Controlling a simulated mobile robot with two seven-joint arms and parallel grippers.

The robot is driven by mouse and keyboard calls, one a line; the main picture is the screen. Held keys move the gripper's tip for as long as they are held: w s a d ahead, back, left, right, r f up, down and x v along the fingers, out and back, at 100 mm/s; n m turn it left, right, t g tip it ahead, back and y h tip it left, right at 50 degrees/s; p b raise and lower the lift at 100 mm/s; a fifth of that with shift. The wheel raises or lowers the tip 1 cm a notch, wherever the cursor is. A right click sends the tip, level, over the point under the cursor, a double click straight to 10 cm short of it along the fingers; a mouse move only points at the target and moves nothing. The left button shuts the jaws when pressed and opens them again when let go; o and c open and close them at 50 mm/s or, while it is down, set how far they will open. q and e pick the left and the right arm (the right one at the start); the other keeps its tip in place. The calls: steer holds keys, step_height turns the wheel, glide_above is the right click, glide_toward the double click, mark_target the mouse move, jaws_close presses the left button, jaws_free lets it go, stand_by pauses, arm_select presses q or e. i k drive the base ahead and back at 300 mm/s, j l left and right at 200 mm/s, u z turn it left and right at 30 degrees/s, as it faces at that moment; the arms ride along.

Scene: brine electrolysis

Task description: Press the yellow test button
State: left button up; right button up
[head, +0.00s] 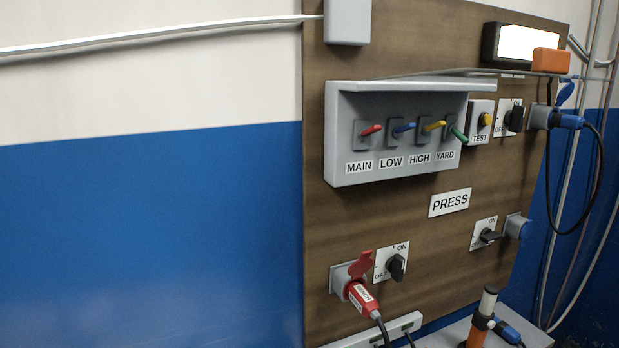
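The yellow test button (486,119) is a round knob on a small white box labelled TEST (479,136). The box is on the brown wooden panel (400,220), just right of the grey switch housing (345,140). The button faces out from the panel, and nothing covers it. Whether it is pressed in cannot be told. Neither of my grippers shows in the head view.
The grey housing holds red, blue, yellow and green levers, with the green one (459,135) closest to the test box. A black rotary switch (515,119) and blue plug (567,121) are to the right. A lit display (528,44) is above. Blue-white wall fills the left.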

mark_target(486, 120)
steer(key=i+l+z, duration=0.25)
steer(key=i+z, duration=0.15)
steer(key=i+l+z, duration=0.1)
steer(key=i+z, duration=0.35)
steer(key=l+u, duration=0.45)
steer(key=k+l+u, duration=0.15)
steer(key=l+u, duration=0.3)
steer(key=k+l+u, duration=0.2)
steer(key=l+u, duration=0.25)
steer(key=i+l+u, duration=0.15)
steer(key=l+u, duration=0.25)
steer(key=i+l+u, duration=0.1)
steer(key=l+u, duration=0.35)
steer(key=l, duration=0.15)
steer(key=l+u, duration=0.4)
steer(key=l, duration=0.15)
steer(key=l+u, duration=0.4)
steer(key=l, duration=0.15)
steer(key=k+l+z, duration=0.1)
steer(key=z, duration=0.4)
steer(key=k+l+z, duration=0.15)
steer(key=z, duration=0.35)
